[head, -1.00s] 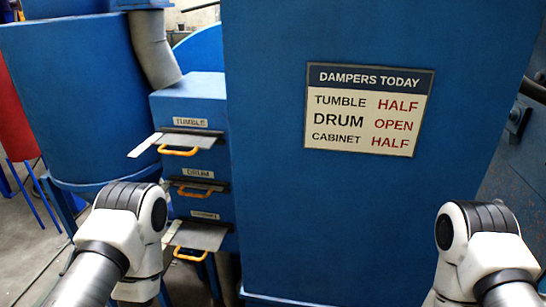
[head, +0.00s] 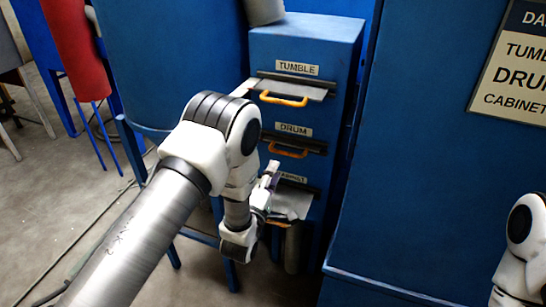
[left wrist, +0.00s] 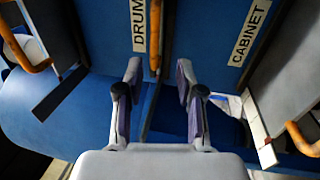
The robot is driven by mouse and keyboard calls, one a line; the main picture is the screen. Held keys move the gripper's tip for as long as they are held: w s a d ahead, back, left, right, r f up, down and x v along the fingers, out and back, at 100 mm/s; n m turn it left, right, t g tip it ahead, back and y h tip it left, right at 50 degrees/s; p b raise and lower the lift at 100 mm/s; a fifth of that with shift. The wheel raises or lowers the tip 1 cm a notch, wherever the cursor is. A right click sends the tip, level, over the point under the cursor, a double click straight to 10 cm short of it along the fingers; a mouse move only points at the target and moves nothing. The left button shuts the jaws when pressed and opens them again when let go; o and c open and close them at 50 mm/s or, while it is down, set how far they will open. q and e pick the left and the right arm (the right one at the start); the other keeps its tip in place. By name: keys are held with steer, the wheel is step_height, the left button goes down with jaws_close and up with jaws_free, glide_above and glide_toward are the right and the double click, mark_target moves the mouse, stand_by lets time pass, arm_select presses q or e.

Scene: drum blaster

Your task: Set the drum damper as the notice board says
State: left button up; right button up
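The drum damper is the middle slide on the blue duct box, under the DRUM label (head: 293,129). Its orange handle (head: 288,152) sits close to the box front, with little or no plate showing. My left gripper (head: 268,180) is just below and in front of it. In the left wrist view, the left gripper (left wrist: 158,85) is open and empty, and the drum handle (left wrist: 155,40) stands edge-on between and beyond the fingertips. The notice board (head: 515,70) is cut off at right; earlier it read DRUM OPEN. My right gripper is out of view.
The tumble damper plate (head: 305,91) sticks out above, with its orange handle (head: 283,100). The cabinet damper plate (head: 293,205) sticks out below, partly behind my gripper. Blue drums and panels flank the box. A red cylinder (head: 75,50) stands at left.

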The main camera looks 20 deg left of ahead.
mark_target(285, 152)
arm_select(q)
steer(key=w, duration=0.2)
steer(key=w+r+p, duration=0.1)
steer(key=w, duration=0.2)
steer(key=w+d+r, duration=0.1)
steer(key=w, duration=0.1)
steer(key=shift+w+r, duration=0.1)
steer(key=shift+w, duration=0.1)
jaws_close()
